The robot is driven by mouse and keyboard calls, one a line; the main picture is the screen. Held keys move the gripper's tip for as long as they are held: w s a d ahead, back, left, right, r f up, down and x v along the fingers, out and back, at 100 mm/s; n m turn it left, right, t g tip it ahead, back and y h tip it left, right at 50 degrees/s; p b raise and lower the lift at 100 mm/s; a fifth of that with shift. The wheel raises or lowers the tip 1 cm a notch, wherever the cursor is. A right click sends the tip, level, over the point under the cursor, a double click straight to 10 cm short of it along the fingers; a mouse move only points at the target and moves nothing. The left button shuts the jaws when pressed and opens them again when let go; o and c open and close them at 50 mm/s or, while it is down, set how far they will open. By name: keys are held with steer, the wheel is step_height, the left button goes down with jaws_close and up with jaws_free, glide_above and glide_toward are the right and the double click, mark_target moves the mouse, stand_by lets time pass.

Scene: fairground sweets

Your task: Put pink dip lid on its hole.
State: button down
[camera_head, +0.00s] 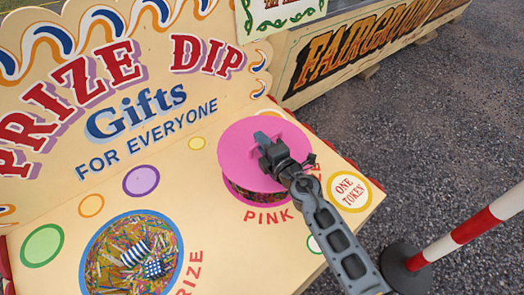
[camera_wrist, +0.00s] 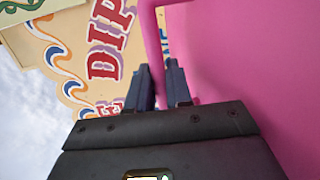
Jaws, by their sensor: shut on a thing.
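The pink lid (camera_head: 240,140) is a flat round disc in the head view, over the pink prize hole (camera_head: 245,192) of the counter. A strip of the hole with its coloured filling shows below the lid's near edge; the lid hides the rest. My gripper (camera_head: 266,140) is above the lid, shut on its handle. In the wrist view the pink handle (camera_wrist: 153,40) runs between the fingers of my gripper (camera_wrist: 160,85), and the lid's face (camera_wrist: 250,80) fills the right side. I cannot tell how high the lid is above the counter.
A second hole with a blue rim (camera_head: 92,250) holds striped parcels on coloured shreds. The lettered back board (camera_head: 140,110) rises behind the counter. A "one token" circle (camera_head: 349,191) lies right of the lid. A striped barrier pole (camera_head: 470,230) stands at the right, on gravel.

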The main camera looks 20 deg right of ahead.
step_height(320, 180, down, 8)
steer(key=b, duration=0.8)
steer(key=shift+w, duration=0.4)
steer(key=shift+s+f, duration=0.1)
steer(key=shift+s, duration=0.15)
steer(key=shift+f+b, duration=0.6)
steer(key=shift+f, duration=0.05)
stand_by(0.4)
steer(key=c, duration=0.9)
jaws_free()
steer(key=shift+c, duration=0.2)
steer(key=shift+f, duration=0.1)
steer(key=s+d+r+p, duration=0.1)
steer(key=s, duration=0.6)
steer(key=shift+s+p, duration=0.3)
steer(key=shift+p, duration=0.05)
